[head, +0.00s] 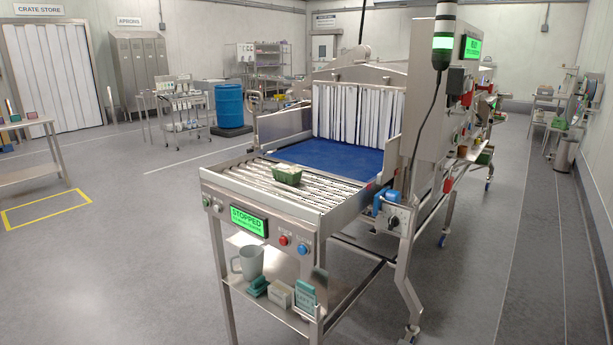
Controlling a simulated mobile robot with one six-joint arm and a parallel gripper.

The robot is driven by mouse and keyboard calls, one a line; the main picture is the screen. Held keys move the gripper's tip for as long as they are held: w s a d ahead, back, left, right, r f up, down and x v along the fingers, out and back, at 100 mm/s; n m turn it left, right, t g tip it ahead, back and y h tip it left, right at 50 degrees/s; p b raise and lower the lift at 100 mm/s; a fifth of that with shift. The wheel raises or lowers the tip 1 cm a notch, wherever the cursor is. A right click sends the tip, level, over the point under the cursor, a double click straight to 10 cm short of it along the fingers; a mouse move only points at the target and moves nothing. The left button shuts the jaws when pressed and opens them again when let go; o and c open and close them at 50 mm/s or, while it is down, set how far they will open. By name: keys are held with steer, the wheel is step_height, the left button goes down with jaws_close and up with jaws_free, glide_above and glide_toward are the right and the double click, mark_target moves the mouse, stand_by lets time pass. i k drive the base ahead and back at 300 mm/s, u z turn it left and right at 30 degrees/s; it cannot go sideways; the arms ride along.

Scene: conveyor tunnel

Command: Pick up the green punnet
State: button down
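The green punnet (287,176) sits on the roller section (250,180) at the near end of the conveyor. My gripper is not in view, and nothing is seen touching the punnet.
The blue belt (325,157) leads to white strip curtains (355,112). A green display (247,220) reads STOPPED. Low side rails edge the rollers. A tall control cabinet (425,90) stands right. The left floor is open.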

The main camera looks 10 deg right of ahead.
mark_target(290, 174)
steer(key=u, duration=0.15)
steer(key=i, duration=0.95)
steer(key=z, duration=0.1)
